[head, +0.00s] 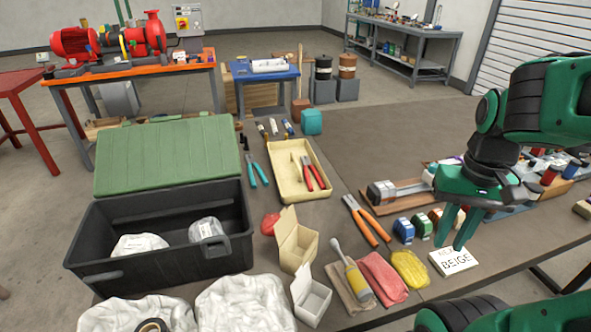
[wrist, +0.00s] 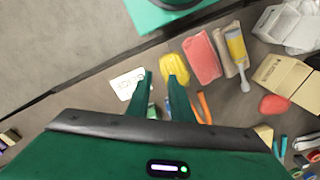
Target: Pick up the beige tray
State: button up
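The beige tray (head: 296,197) lies on the dark table in the middle of the head view. Red-handled pliers (head: 312,174) and a small pale item lie in it. My gripper (head: 455,238) is well to the right of the tray and nearer the front, over a white card reading "BEIGE" (head: 455,261). In the wrist view its two fingers (wrist: 160,78) stand apart with nothing between the tips. The white card (wrist: 127,83) shows left of the fingers and a yellow cloth (wrist: 176,70) just beyond them. I cannot make out the tray clearly in the wrist view.
A black crate with a green lid (head: 165,155) stands left of the tray. Teal-handled pliers (head: 256,170) lie on its left and orange-handled pliers (head: 366,220) on its right. An open beige box (head: 296,240) stands in front. Bare tabletop lies beyond the tray to the right.

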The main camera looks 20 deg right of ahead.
jog(key=w+a+r+n+t, duration=0.1)
jog(key=w, duration=1)
jog(key=w+a+r+n+t, duration=0.1)
jog(key=w+a+n+t, duration=0.1)
jog(key=w, duration=1)
jog(key=w+a+f+n+t+y, duration=0.1)
jog(key=w+a, duration=0.5)
jog(key=w, duration=0.3)
jog(key=w+a+f+n+t+y, duration=0.1)
jog(key=w+a, duration=0.5)
jog(key=w, duration=0.4)
jog(key=shift+w+r+x, duration=0.1)
jog(key=shift+w+x, duration=0.1)
jog(key=shift+x, duration=1.75)
jog(key=shift+w+r+x, duration=0.1)
jog(key=shift+w+x, duration=0.15)
jog(key=shift+x, duration=1.7)
jog(key=shift+w+r+x, duration=0.1)
jog(key=shift+w+x, duration=0.1)
jog(key=shift+x, duration=1.7)
jog(key=shift+d, duration=0.1)
